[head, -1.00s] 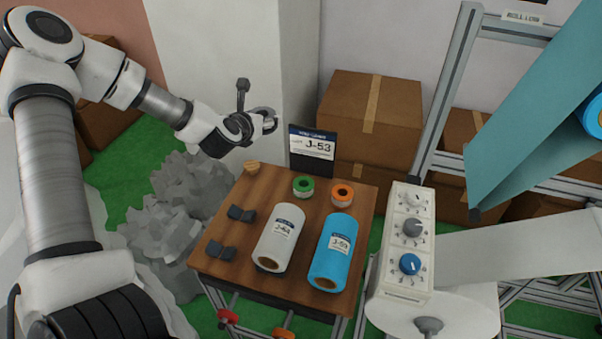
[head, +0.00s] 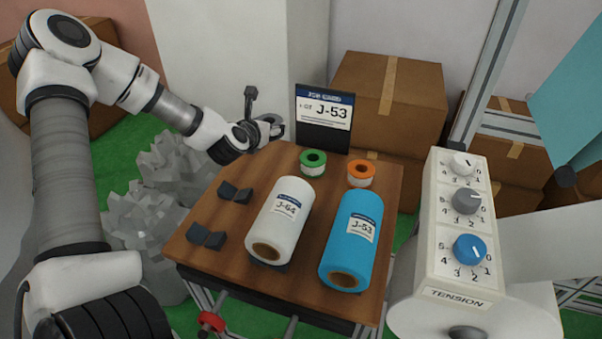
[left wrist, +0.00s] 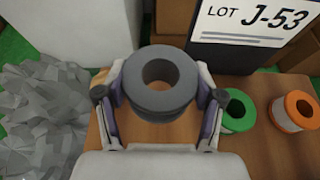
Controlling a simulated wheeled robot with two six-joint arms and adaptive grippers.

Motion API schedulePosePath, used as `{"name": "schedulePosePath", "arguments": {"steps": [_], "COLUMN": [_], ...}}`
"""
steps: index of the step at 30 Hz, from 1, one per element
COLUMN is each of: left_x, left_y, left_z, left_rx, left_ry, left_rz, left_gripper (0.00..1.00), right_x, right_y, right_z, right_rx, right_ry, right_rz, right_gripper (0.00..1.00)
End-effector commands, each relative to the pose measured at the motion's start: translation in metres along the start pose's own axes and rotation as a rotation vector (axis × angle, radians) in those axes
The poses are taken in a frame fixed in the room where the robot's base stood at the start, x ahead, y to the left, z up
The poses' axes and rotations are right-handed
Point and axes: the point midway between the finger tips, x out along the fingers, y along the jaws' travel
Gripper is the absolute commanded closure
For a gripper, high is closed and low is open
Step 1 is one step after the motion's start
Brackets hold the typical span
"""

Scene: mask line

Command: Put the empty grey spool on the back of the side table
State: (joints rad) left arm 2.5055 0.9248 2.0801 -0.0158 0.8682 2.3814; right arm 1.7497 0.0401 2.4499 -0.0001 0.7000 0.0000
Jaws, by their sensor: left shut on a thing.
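My left gripper (head: 270,130) is shut on the grey spool, at the back left of the wooden side table (head: 226,273). In the left wrist view the empty grey spool (left wrist: 160,104) sits between both fingers, its open hole facing the camera. It appears above the table's back part, but I cannot tell whether it touches the top. In the head view the spool is small and partly hidden by the fingers. My right gripper is not in view.
A green spool (head: 313,161) and an orange spool (head: 360,172) stand right of the gripper, before the J-53 sign (head: 322,140). White (head: 283,220) and blue (head: 352,235) rolls lie nearer, beside dark blocks (head: 207,236). A tension panel (head: 458,232) stands at right.

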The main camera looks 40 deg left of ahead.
Motion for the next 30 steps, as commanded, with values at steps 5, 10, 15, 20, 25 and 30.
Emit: {"name": "schedulePosePath", "arguments": {"steps": [5,10,15,20,25,30], "left_x": [0.014,0.025,0.033,0.033,0.034,0.034], "left_y": [0.000,0.000,0.000,0.000,0.000,0.000], "left_z": [-0.037,-0.063,-0.082,-0.081,-0.085,-0.084], "left_rx": [0.004,0.005,0.002,0.000,0.000,0.000], "left_ry": [0.006,0.006,0.003,0.002,0.001,0.002], "left_rz": [-0.001,-0.002,-0.002,-0.002,-0.001,-0.001], "left_gripper": [0.72,0.72,0.72,0.72,0.72,0.07], "right_x": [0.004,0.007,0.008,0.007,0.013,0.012], "right_y": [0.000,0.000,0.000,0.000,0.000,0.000], "right_z": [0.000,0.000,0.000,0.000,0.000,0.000], "right_rx": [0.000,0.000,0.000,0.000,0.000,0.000], "right_ry": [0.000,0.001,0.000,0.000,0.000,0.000], "right_rz": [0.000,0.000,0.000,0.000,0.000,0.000], "right_gripper": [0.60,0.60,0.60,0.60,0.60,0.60]}}
